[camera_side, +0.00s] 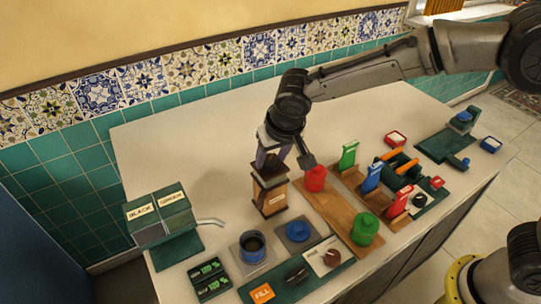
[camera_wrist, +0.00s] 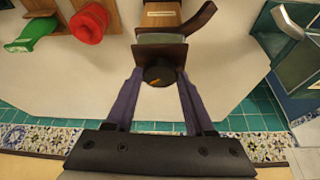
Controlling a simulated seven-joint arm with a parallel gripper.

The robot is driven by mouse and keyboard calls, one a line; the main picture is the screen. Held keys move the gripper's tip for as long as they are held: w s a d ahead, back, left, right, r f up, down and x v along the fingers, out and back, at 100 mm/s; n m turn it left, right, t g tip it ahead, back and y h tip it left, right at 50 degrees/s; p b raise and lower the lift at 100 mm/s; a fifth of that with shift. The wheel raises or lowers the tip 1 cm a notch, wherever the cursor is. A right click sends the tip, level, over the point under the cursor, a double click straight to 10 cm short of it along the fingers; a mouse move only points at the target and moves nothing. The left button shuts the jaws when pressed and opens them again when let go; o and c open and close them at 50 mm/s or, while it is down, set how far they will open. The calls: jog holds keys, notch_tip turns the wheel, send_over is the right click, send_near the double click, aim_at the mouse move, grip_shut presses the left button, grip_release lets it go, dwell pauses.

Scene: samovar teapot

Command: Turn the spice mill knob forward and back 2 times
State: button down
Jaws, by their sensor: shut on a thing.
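The spice mill (camera_side: 270,196) is a wooden box with a light label and a dark top, upright on the white counter in the side view. In the wrist view its wooden body (camera_wrist: 163,14) shows at the top, behind a dark square top plate. Its knob (camera_wrist: 160,74) is dark and round with a small orange mark. My gripper (camera_wrist: 160,80) has its two purple fingers on either side of the knob and is shut on it. In the side view my gripper (camera_side: 272,157) points down onto the mill's top, and the knob is hidden by the fingers.
A red canister (camera_side: 316,180) stands close right of the mill, on a wooden board with a green canister (camera_side: 365,229). A BLACK/GREEN dispenser (camera_side: 160,214) with a metal spout stands left. A blue cup (camera_side: 252,247) is in front. The counter behind the mill is clear.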

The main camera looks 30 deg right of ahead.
jog(key=n, duration=0.1)
jog(key=n+y, duration=0.1)
jog(key=n, duration=0.1)
jog(key=n+y, duration=0.1)
jog(key=n, duration=0.1)
jog(key=shift+d, duration=0.3)
jog(key=shift+w+d+n+g+y, duration=0.1)
jog(key=shift+n+g+y, duration=0.3)
jog(key=shift+n, duration=0.85)
jog(key=shift+w+n+g+y, duration=0.15)
jog(key=shift+n+y, duration=0.35)
jog(key=shift+n, duration=0.75)
jog(key=shift+s, duration=0.1)
jog(key=shift+c, duration=1.3)
grip_release()
jog(key=v, duration=1.4)
